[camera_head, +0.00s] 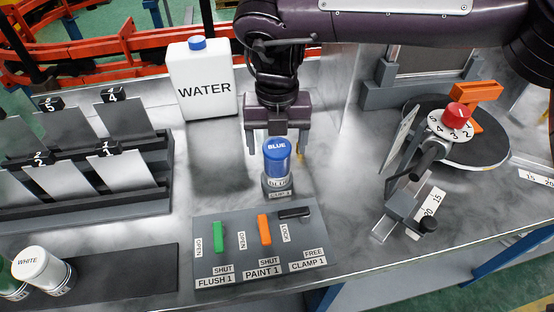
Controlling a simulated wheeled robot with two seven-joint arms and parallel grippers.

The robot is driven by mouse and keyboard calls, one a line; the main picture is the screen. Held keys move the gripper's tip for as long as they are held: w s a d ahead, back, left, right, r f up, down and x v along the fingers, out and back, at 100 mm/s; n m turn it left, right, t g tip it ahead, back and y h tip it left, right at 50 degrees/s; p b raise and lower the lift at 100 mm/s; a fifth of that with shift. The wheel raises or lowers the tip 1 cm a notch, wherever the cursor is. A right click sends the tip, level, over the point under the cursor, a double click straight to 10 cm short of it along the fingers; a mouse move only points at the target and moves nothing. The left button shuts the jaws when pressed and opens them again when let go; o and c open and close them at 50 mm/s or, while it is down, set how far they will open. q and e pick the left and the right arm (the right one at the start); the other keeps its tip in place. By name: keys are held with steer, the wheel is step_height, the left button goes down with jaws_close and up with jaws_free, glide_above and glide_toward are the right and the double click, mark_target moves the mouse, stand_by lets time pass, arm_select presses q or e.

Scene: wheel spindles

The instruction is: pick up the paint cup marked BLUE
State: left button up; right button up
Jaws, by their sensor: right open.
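The paint cup marked BLUE (277,161) has a blue lid and stands upright on a small grey stand labelled CLAMP 1 (279,192), behind the lever panel. My right gripper (277,148) comes from above and behind, pointing down. Its jaws are open, with one finger to the left and one to the right of the cup's lid. I cannot tell whether either finger touches the cup. My left gripper is not in the picture.
The lever panel (223,275) in front has green, orange and black levers. A white WATER jug (204,88) stands behind left. A plate rack (90,200) is at left. A WHITE cup (42,268) and a green one stand front left. A turntable (470,150) with a red knob is at right.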

steer(key=f, duration=0.4)
steer(key=shift+w, duration=0.25)
steer(key=shift+s, duration=0.15)
steer(key=shift+c, duration=1)
steer(key=c, duration=1.1)
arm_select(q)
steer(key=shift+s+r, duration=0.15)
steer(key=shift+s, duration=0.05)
arm_select(e)
steer(key=shift+o, duration=0.2)
steer(key=shift+r, duration=0.1)
